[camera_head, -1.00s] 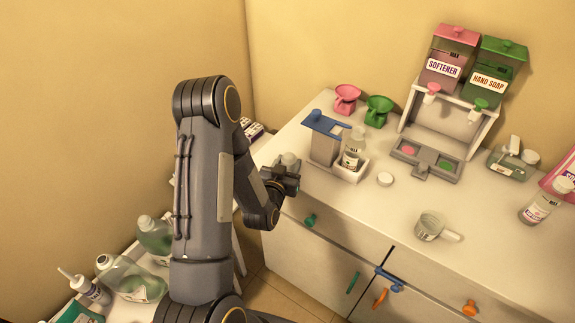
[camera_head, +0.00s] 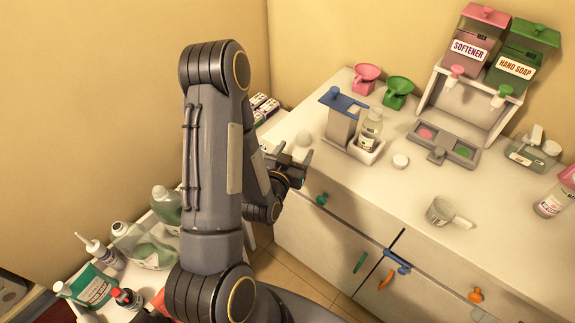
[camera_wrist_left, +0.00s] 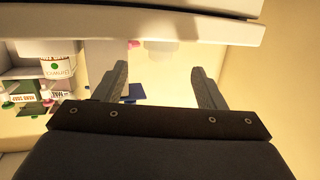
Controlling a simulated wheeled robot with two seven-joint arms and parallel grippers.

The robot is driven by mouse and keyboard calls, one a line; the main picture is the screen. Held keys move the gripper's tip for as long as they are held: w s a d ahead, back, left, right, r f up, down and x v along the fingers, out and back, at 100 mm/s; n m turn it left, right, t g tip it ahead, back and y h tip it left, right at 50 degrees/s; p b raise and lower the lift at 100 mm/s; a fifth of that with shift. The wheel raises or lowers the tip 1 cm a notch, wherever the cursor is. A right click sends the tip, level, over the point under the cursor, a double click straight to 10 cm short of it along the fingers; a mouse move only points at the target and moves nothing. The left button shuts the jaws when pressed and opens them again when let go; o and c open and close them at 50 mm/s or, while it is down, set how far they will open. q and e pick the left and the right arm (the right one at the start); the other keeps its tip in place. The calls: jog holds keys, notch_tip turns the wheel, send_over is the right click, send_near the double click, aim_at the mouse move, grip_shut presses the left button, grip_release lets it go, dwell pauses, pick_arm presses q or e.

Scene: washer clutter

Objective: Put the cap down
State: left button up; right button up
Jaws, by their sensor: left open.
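A small white cap (camera_head: 304,137) rests on the left end of the white counter (camera_head: 330,170), close to its front edge. My left gripper (camera_head: 292,156) is open and empty just in front of the cap, with a small gap between them. In the left wrist view the open fingers (camera_wrist_left: 158,72) have nothing between them. A pale round shape (camera_wrist_left: 160,50) beyond the fingertips looks like the cap, at the edge of the counter. My right gripper is not in view.
Bottles crowd the lower-left shelf (camera_head: 150,245).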

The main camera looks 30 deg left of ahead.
pick_arm(q)
jog(key=s+d+r+g+h, duration=0.3)
jog(key=s+d+r+g, duration=0.2)
jog(key=s, duration=0.6)
jog(key=s+d+r+g+h+b, duration=0.1)
jog(key=s+d+r+g+h, duration=0.2)
jog(key=s, duration=0.8)
notch_tip(320, 180, up, 4)
jog(key=shift+s+d+f+m+g+h, duration=0.2)
jog(key=shift+d+f+m+g+h, duration=0.15)
jog(key=shift+d+g, duration=0.7)
